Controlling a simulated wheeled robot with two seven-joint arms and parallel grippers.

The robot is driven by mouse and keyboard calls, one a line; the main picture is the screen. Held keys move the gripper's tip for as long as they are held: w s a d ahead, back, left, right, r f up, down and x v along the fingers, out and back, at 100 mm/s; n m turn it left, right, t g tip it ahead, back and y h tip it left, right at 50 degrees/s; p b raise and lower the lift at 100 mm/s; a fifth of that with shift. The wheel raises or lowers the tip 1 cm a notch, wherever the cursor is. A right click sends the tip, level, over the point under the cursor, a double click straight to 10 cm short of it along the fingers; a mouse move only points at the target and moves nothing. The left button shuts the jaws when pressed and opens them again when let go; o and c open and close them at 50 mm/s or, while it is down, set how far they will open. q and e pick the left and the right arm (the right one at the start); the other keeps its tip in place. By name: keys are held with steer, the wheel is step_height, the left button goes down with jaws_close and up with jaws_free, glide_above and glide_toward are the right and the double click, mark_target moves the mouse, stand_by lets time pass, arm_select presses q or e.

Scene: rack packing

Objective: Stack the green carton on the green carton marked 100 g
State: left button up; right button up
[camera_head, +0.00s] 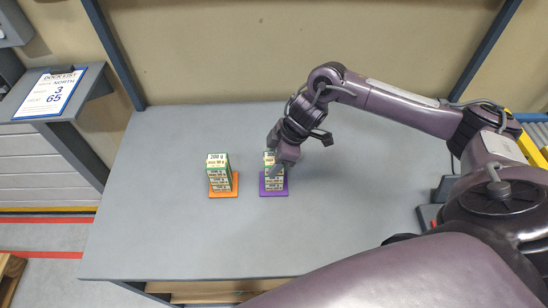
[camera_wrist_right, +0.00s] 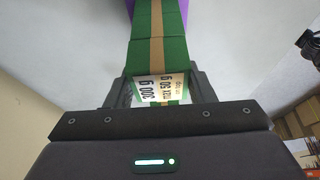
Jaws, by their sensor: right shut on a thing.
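My right gripper (camera_head: 274,160) is over the purple mat (camera_head: 264,193), shut on a green carton (camera_head: 270,157). I cannot make out a 100 g mark. My left gripper is out of view.
The grey table (camera_head: 340,240) is clear around both mats. A sloped stand with a paper list (camera_head: 52,93) is at the left. A blue-grey post (camera_head: 115,52) rises behind the table's left side. Yellow and blue equipment (camera_head: 535,135) is at the right edge.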

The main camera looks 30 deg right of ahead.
steer(key=shift+a, duration=0.1)
steer(key=o, duration=1.2)
steer(key=shift+f, duration=0.1)
steer(key=b+v, duration=0.1)
steer(key=v, duration=1.1)
steer(key=shift+r, duration=0.2)
